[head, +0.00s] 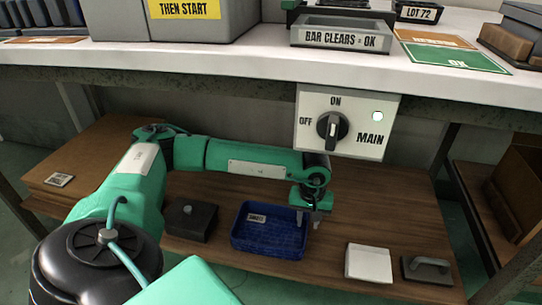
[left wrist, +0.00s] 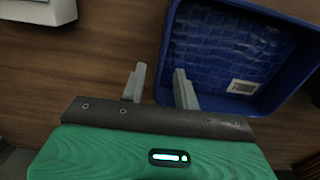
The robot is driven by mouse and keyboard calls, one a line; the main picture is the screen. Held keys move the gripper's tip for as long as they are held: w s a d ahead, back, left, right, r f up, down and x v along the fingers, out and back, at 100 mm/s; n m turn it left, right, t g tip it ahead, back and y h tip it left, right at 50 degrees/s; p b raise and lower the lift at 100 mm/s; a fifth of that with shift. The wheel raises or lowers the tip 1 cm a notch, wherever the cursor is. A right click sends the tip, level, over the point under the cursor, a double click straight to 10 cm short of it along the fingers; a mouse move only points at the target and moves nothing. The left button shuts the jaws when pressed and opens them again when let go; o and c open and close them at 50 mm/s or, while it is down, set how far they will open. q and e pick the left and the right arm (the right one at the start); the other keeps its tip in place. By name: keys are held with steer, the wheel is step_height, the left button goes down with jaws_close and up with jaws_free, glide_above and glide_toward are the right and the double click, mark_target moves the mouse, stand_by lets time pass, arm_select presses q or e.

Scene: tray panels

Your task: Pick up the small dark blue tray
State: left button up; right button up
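The small dark blue tray (head: 268,246) lies on the brown wooden lower shelf, with a white label inside it. In the left wrist view the tray (left wrist: 212,52) fills the upper right, part of it out of frame. My left gripper (head: 312,220) is at the tray's right side in the head view. In the left wrist view my left gripper (left wrist: 158,82) has its two fingers apart. One finger shows over the tray's inside and the other outside its wall, with a gap visible. I cannot tell the exact fingertip height. My right gripper is not in view.
A black box with a knob (head: 190,221) stands left of the tray. A white box (head: 369,262) and a dark handled block (head: 427,269) stand to the right. The white worktop (head: 220,70) overhangs the shelf, with a MAIN switch panel (head: 346,122) on its front.

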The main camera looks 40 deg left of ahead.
arm_select(q)
step_height(320, 180, down, 3)
steer(key=shift+r+b, duration=0.1)
steer(key=shift+b, duration=0.65)
steer(key=shift+c, duration=0.4)
jaws_close()
